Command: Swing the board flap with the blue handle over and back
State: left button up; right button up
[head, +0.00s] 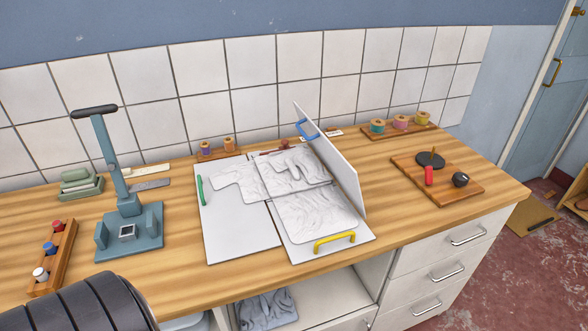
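The folding board lies on the wooden worktop. Its right flap (342,172) stands up on edge, close to upright, and the blue handle (307,129) is at its far upper end. The left flap (218,232) lies flat with a green handle (200,190) on its outer edge. The front flap (305,252) lies flat with a yellow handle (334,239). A wrinkled light grey garment (305,203) lies over the middle of the board. Neither gripper is visible; a dark ribbed part of mine fills the lower left corner.
A blue-grey press (128,235) with a raised lever stands left of the board. A wooden tray (436,180) with small items is to the right, a thread spool rack (400,131) behind. Bare worktop lies right of the flap.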

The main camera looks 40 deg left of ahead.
aim_at(347, 178)
jog(key=u, duration=1.2)
